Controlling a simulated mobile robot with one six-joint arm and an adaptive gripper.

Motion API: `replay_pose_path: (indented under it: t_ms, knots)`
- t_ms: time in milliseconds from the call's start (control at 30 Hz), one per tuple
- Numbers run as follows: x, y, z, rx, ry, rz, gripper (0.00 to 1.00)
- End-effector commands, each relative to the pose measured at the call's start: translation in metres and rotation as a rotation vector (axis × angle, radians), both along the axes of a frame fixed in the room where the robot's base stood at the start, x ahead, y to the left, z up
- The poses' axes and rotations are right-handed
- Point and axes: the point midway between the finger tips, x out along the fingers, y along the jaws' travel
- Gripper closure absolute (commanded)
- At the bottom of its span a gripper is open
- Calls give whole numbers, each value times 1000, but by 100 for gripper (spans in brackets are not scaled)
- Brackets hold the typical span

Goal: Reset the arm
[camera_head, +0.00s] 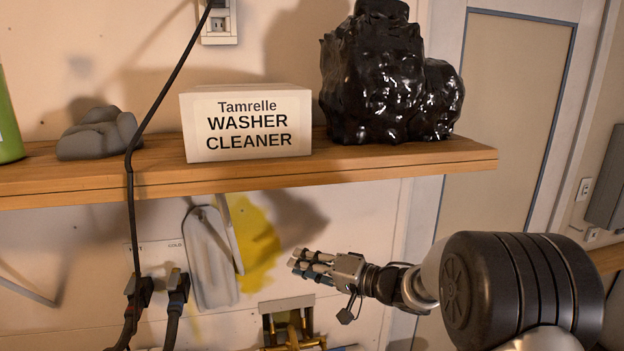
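My gripper (308,265) is at the end of my arm, which reaches in from the lower right. It is below the wooden shelf and in front of the wall, pointing left. Its fingers look close together, but they are small and seen from the side, so I cannot tell whether they are open or shut. I see no object held in it. My arm's large dark joint (520,290) fills the lower right.
A wooden shelf (400,158) above my gripper holds a washer cleaner box (246,124), a black glossy lump (385,80), a grey lump (98,135) and a green container (8,120). A black cable (130,215) hangs at left. Brass fittings (290,330) are below my gripper.

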Motion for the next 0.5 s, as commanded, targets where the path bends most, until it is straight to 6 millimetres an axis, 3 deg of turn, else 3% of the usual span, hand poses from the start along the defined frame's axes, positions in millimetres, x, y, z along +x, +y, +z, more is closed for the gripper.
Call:
replay_pose_path:
  t_ms: [133, 267, 367, 500]
  knots:
    - [15, -31, 31, -174, -144, -206, 83]
    - [11, -78, 58, -399, -236, -429, 83]
    - [-15, -121, 69, -597, -242, -579, 83]
    - [-79, -171, 64, -853, -149, -697, 83]
